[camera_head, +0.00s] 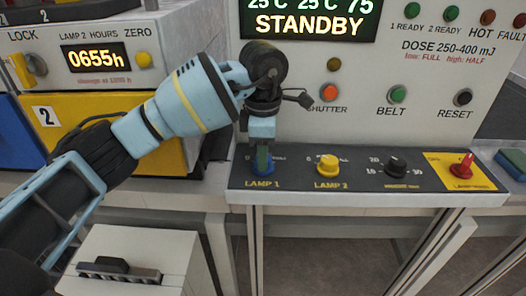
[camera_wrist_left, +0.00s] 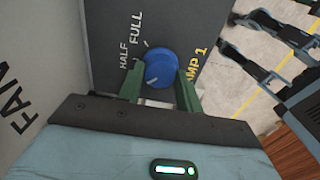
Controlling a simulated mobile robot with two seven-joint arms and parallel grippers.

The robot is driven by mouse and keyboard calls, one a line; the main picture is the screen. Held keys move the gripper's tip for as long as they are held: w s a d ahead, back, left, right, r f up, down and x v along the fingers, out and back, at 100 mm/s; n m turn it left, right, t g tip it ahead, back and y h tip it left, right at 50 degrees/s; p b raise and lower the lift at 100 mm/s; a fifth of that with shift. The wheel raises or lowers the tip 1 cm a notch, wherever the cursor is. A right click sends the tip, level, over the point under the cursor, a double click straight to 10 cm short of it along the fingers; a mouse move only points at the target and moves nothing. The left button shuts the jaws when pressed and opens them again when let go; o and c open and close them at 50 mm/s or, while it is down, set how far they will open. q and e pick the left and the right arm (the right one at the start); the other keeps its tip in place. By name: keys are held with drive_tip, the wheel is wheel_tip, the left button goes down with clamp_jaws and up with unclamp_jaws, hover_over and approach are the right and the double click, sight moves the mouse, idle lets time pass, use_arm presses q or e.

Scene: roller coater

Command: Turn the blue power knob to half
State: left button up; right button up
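The blue knob (camera_wrist_left: 161,68) is on a dark panel in the left wrist view, beside the printed words HALF, FULL and a partly hidden LAMP 1. A pale line shows on its lower left face. In the head view the blue knob (camera_head: 257,170) is mostly hidden by my left gripper (camera_head: 263,160), which points down over LAMP 1. In the left wrist view my left gripper (camera_wrist_left: 160,82) has its green fingers on either side of the knob. They look slightly apart from it; contact is not clear. My right gripper is not in view.
To the right on the panel are a yellow LAMP 2 knob (camera_head: 328,166), a black knob (camera_head: 396,164) and a red switch (camera_head: 463,166). Above are the orange shutter button (camera_head: 328,92), green BELT button (camera_head: 398,94) and STANDBY display (camera_head: 309,22).

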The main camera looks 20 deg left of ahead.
use_arm(q)
drive_tip(key=c, duration=0.3)
drive_tip(key=shift+c, duration=0.2)
drive_tip(key=m+b, duration=0.1)
drive_tip(key=m, duration=0.5)
drive_tip(key=shift+m, duration=1.3)
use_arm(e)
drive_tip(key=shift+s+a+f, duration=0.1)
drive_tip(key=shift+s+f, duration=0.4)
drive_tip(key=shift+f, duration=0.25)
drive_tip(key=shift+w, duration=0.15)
use_arm(q)
drive_tip(key=o, duration=1)
drive_tip(key=shift+r, duration=0.1)
